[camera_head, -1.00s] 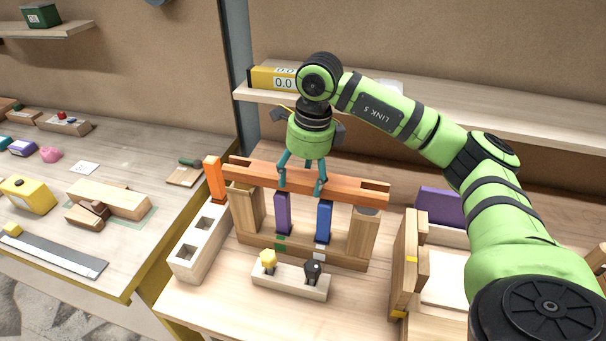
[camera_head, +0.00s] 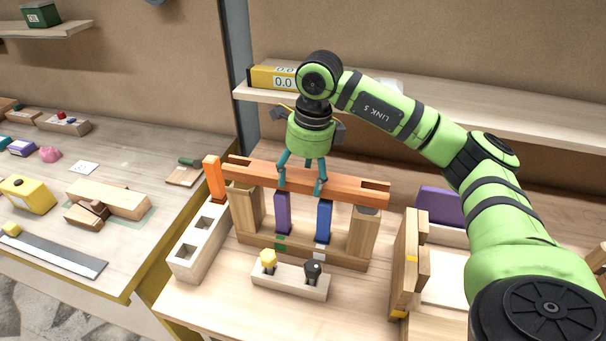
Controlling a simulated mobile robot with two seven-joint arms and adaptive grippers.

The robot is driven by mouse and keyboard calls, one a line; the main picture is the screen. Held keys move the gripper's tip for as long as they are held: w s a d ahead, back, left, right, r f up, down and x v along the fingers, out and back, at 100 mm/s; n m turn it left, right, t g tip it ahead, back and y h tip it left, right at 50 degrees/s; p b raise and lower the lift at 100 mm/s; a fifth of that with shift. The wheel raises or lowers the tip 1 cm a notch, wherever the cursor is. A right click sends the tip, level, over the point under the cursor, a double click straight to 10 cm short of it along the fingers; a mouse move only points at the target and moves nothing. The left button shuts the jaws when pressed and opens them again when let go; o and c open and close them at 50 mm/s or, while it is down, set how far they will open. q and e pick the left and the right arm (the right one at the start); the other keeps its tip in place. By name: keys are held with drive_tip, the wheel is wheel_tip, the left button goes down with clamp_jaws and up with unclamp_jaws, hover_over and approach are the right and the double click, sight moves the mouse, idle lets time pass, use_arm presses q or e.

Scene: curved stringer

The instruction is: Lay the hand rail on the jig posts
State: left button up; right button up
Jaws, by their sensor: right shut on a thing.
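The hand rail (camera_head: 345,187) is a long orange-brown wooden bar with slots near its ends. It lies across the top of the jig, at the two wooden end posts, the left post (camera_head: 247,211) and the right post (camera_head: 363,234). A purple upright (camera_head: 282,213) and a blue upright (camera_head: 323,222) stand under it between the posts. I cannot tell whether the rail fully touches the post tops. My right gripper (camera_head: 301,188) comes from above and is shut on the middle of the rail. My left gripper is not in view.
A pale block with square holes (camera_head: 186,253) stands left of the jig, with an orange upright piece (camera_head: 214,178) at its far end. A small holder (camera_head: 290,283) with a yellow and a black knob sits in front. Wooden boards (camera_head: 404,262) stand at right.

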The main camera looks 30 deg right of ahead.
sight(310, 179)
drive_tip(key=shift+f+b, duration=1.2)
drive_tip(key=shift+f, duration=0.2)
idle(0.4)
drive_tip(key=o, duration=1.5)
drive_tip(key=shift+r, duration=0.1)
drive_tip(key=shift+o, duration=0.2)
drive_tip(key=r, duration=0.8)
drive_tip(key=s+d+r, duration=0.1)
drive_tip(key=r, duration=0.3)
drive_tip(key=shift+s, duration=0.1)
drive_tip(key=shift+f, duration=0.15)
